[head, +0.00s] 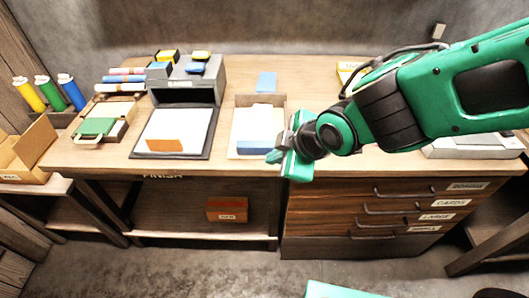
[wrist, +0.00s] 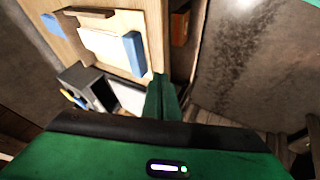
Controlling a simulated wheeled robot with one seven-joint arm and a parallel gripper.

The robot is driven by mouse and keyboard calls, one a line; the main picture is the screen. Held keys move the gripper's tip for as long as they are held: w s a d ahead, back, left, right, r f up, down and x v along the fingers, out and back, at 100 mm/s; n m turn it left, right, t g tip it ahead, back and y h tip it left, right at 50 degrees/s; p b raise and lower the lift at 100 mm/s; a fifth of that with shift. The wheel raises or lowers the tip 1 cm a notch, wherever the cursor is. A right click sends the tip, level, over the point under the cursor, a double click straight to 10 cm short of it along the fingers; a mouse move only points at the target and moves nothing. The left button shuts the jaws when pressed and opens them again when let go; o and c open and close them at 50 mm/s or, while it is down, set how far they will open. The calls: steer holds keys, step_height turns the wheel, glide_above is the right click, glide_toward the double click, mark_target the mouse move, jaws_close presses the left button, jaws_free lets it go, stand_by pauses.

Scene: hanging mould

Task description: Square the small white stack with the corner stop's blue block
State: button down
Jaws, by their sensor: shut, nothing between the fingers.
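The small white stack (head: 257,122) lies on a pale wooden board (head: 233,152) in the middle of the table. The blue block (head: 254,147) is at the board's front edge, along the near side of the stack. In the wrist view the white stack (wrist: 106,46) looks slightly turned, with one end close to the blue block (wrist: 135,54); I cannot tell whether they touch. A wooden bar (wrist: 88,12) runs along another side. My gripper (head: 277,157) is shut and empty, just right of the blue block near the table's front edge. Its closed fingers (wrist: 163,98) show in the wrist view.
A blue pad (head: 266,82) lies behind the board. A drawer cabinet (head: 380,215) is below my gripper.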

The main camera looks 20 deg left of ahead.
mark_target(257, 147)
steer(key=x, duration=0.3)
steer(key=w+x, duration=0.1)
steer(key=x, duration=0.3)
steer(key=w+r+x, duration=0.1)
steer(key=x, duration=0.3)
steer(key=shift+w+f, duration=0.1)
steer(key=shift+w, duration=0.15)
steer(key=shift+w+a, duration=0.15)
steer(key=shift+w, duration=0.35)
